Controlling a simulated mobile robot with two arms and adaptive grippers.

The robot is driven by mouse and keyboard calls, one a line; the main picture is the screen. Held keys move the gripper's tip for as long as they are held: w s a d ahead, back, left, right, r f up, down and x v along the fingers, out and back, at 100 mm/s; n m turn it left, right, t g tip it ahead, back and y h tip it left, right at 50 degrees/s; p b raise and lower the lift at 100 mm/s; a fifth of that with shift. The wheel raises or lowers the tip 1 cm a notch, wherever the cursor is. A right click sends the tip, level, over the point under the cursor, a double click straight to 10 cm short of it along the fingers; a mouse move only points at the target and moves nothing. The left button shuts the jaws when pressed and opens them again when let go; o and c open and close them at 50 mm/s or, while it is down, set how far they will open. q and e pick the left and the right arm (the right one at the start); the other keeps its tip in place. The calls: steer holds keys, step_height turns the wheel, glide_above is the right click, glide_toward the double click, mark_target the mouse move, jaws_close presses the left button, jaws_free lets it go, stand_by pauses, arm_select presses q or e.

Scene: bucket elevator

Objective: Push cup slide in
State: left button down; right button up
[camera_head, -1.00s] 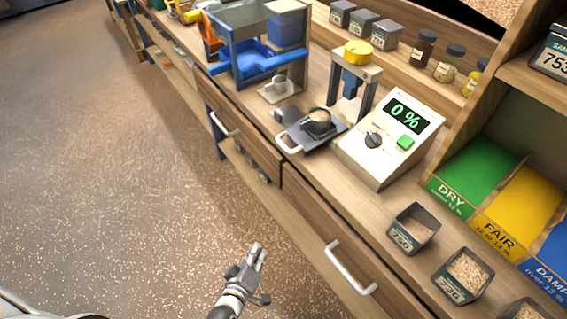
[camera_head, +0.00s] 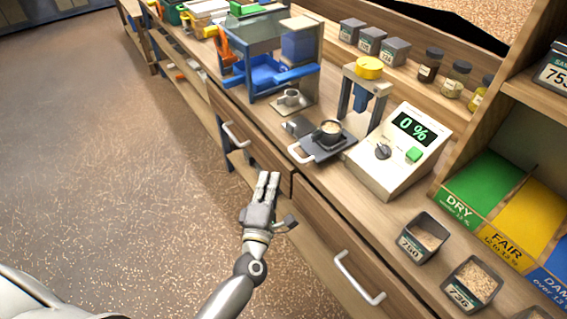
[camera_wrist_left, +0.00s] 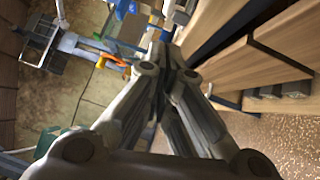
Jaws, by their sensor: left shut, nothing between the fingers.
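The cup slide is a dark flat tray with a white handle (camera_head: 301,153), pulled out at the bench front. A dark round cup (camera_head: 329,135) with pale grain sits on it. Behind it stands the press frame with a yellow knob (camera_head: 369,68), beside the meter (camera_head: 402,150) that reads 0 %. My left gripper (camera_head: 268,178) is in front of the drawers, below and left of the slide handle, apart from it. Its fingers are together and empty. In the left wrist view the fingers (camera_wrist_left: 165,60) point ahead past the bench front. My right gripper is out of view.
A blue-framed machine (camera_head: 270,65) and a small cup on a stand (camera_head: 291,98) are left of the slide. Grain bins (camera_head: 424,238) stand to the right. Drawer handles (camera_head: 360,278) stick out from the bench front. The floor to the left is clear.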

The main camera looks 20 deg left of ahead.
arm_select(q)
steer(key=w, duration=0.1)
steer(key=w+d, duration=0.1)
steer(key=w, duration=0.1)
steer(key=w+d+r, duration=0.1)
steer(key=w, duration=0.1)
steer(key=shift+w+p, duration=0.25)
steer(key=shift+p, duration=0.1)
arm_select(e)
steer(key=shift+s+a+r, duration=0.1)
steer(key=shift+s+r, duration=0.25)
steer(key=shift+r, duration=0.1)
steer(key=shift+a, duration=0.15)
